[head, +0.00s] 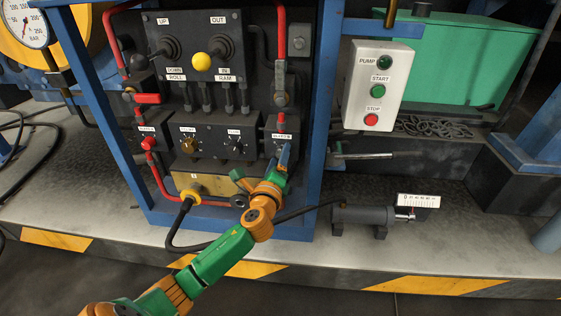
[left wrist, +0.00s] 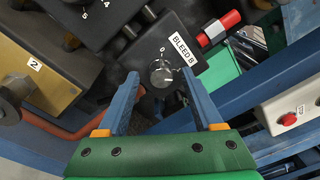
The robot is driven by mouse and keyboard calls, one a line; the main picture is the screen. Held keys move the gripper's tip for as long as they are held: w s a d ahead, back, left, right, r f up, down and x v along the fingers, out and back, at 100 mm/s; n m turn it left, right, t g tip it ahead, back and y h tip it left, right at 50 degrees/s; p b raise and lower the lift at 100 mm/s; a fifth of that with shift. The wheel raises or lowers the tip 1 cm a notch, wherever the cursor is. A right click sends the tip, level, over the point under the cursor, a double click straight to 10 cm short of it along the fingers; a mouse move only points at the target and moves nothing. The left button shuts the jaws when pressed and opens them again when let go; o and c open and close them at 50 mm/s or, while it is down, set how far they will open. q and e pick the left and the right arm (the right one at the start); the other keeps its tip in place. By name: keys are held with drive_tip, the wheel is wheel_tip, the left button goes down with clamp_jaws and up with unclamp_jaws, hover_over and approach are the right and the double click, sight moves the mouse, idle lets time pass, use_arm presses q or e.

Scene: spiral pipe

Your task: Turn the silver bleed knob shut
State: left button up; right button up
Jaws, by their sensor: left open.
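The silver bleed knob (left wrist: 161,75) is round and sits on a black block (left wrist: 186,22) labelled BLEED B. A small 0 and dial marks show beside it in the left wrist view. My left gripper (left wrist: 159,78) is open, with one blue finger on each side of the knob. I cannot tell whether the fingers touch it. In the head view my left gripper (head: 285,157) is in front of the BLEED block (head: 271,126) at the panel's lower right, and it largely hides the knob. My right gripper is not in view.
A red-capped fitting (left wrist: 219,29) sticks out beside the block. Other valve blocks with a red knob (head: 148,143) and a brass knob (head: 190,146) are to the left. A blue frame post (head: 322,110) and a white pump start/stop box (head: 377,85) stand to the right.

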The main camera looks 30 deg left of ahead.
use_arm(q)
clamp_jaws()
drive_tip(key=shift+n, duration=0.4)
drive_tip(key=shift+w+d+n+y+b, duration=0.1)
drive_tip(key=shift+n+y+b, duration=0.5)
drive_tip(key=shift+n, duration=3.85)
drive_tip(key=shift+d+n+y+b, duration=0.15)
drive_tip(key=shift+n+b, duration=0.7)
drive_tip(key=shift+n, duration=3.6)
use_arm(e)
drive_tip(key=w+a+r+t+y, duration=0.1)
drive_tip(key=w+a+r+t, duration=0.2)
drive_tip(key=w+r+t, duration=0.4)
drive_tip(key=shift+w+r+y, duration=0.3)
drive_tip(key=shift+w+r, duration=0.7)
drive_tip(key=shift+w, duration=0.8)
use_arm(q)
drive_tip(key=shift+a+n, duration=0.1)
drive_tip(key=shift+n, duration=0.2)
